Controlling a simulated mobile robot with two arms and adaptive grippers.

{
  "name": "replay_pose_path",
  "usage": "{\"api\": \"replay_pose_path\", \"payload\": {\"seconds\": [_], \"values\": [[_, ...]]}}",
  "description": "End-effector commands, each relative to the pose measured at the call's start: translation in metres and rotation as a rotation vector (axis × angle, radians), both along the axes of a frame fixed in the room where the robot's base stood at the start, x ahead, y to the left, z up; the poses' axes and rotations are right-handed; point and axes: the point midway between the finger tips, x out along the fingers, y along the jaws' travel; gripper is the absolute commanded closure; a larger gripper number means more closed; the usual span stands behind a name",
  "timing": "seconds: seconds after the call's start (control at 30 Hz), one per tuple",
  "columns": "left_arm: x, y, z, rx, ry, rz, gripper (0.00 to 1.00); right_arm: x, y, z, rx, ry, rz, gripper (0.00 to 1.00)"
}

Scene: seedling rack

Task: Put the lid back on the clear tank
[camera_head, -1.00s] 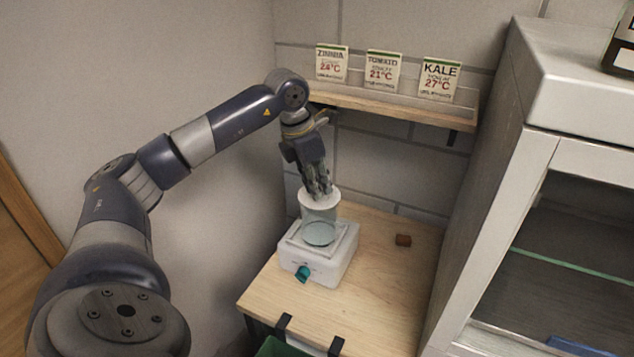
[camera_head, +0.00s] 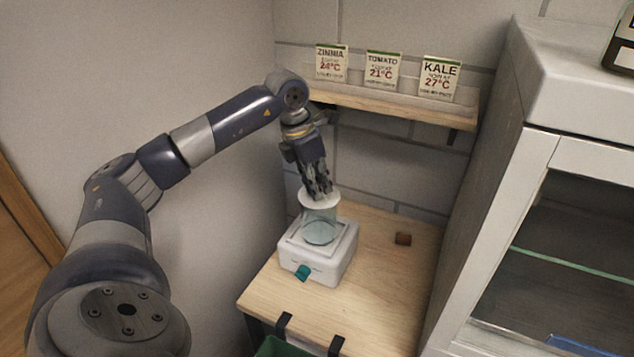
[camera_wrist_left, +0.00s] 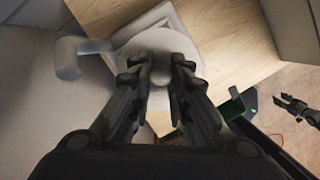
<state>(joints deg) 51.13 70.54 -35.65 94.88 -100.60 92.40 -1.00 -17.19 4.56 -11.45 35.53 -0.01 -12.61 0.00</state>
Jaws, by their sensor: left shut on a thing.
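The clear tank (camera_head: 320,230) stands upright on a white base (camera_head: 330,264) with a teal knob at its front, on the wooden counter. The round white lid (camera_head: 318,200) is at the tank's top, under my left gripper (camera_head: 320,194). In the left wrist view my left gripper (camera_wrist_left: 160,88) is shut on the lid's knob (camera_wrist_left: 160,72), with the pale lid (camera_wrist_left: 158,42) spread below. I cannot tell whether the lid touches the rim all round. In the left wrist view, an open dark gripper (camera_wrist_left: 283,101) shows at the far right, low and away from the tank; it looks like my right one.
A shelf (camera_head: 400,104) with three seed cards is above. A white cabinet (camera_head: 500,190) stands at the right. A green bin (camera_head: 280,347) is below the counter's front edge.

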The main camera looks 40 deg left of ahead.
Motion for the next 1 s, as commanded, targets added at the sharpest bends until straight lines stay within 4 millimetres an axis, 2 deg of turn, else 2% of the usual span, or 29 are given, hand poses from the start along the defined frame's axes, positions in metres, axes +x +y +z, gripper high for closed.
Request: {"api": "replay_pose_path", "payload": {"seconds": [0.3, 0.33, 0.4, 0.67, 0.7, 0.77, 1.0], "values": [[-0.0001, 0.0000, 0.0000, 0.000, 0.000, 0.000, 1.00, 0.0001, 0.0001, 0.0002, 0.000, 0.000, 0.000, 0.60], [-0.0001, 0.0000, 0.0000, 0.000, 0.000, 0.000, 0.76, 0.0002, 0.0000, 0.0002, 0.000, 0.000, 0.000, 0.60], [-0.0001, 0.0000, 0.0000, 0.000, 0.000, 0.000, 0.60, 0.0002, 0.0001, 0.0002, 0.000, 0.000, 0.000, 0.60], [-0.0001, 0.0000, -0.0001, 0.000, 0.000, 0.000, 0.60, 0.0002, 0.0001, 0.0002, 0.000, 0.000, 0.000, 0.60], [-0.0001, 0.0000, -0.0002, 0.000, 0.000, 0.000, 0.51, 0.0001, 0.0000, 0.0002, 0.000, 0.000, 0.000, 0.60], [-0.0001, 0.0000, -0.0002, 0.000, 0.000, 0.000, 0.41, 0.0001, 0.0001, 0.0002, 0.000, 0.000, 0.000, 0.60], [0.0000, 0.0000, -0.0002, 0.000, 0.000, 0.000, 0.40, 0.0001, 0.0000, 0.0002, 0.000, 0.000, 0.000, 0.60]]}}
